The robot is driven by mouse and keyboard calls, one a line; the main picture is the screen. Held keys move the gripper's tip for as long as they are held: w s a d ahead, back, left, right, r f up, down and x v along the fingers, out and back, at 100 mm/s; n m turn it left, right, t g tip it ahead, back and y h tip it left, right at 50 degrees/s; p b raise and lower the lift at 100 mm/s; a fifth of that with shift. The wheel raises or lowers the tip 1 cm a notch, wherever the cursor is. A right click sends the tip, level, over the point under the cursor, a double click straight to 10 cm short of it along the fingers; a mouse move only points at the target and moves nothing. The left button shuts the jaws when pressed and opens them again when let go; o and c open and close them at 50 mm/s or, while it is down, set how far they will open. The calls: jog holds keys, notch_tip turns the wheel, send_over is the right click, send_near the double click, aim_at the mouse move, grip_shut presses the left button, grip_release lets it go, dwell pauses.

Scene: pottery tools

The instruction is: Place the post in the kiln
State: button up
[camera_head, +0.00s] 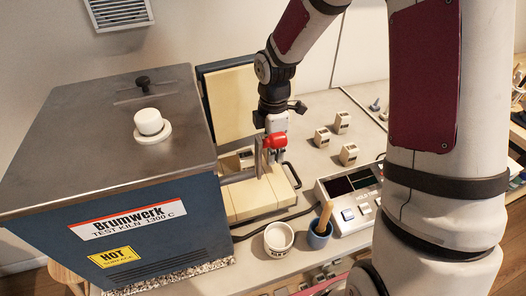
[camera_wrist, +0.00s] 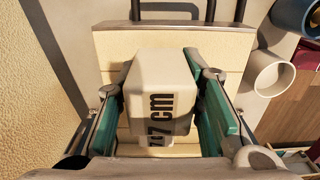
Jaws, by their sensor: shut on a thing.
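The post in my grip is an off-white block marked "7 cm" (camera_wrist: 160,92), in the middle of the wrist view. My gripper (camera_wrist: 160,105) is shut on it, with a green-padded finger on each side. In the head view my gripper (camera_head: 264,168) points down over a cream slab (camera_head: 250,203) with a dark handle, in front of the kiln's right side. The kiln (camera_head: 130,225) is a blue box with a grey top, labelled "Brumwerk test kiln 1300 C". I cannot tell whether the post touches the slab, which also shows in the wrist view (camera_wrist: 110,45).
Several small off-white blocks (camera_head: 349,154) stand on the table to the right. A control box (camera_head: 350,200), a white cup (camera_head: 279,238) and a blue cup with a wooden tool (camera_head: 319,234) stand near the front. A cream-faced panel (camera_head: 232,100) stands upright behind.

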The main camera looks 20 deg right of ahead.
aim_at(265, 151)
jog(key=w, duration=0.1)
jog(key=w+a, duration=0.1)
jog(key=w, duration=0.1)
jog(key=shift+w+f, duration=0.15)
jog(key=shift+w, duration=0.05)
jog(key=shift+d+f, duration=0.1)
jog(key=shift+f, duration=1.65)
jog(key=o, duration=1.3)
jog(key=shift+f, duration=0.15)
notch_tip(265, 151, up, 12)
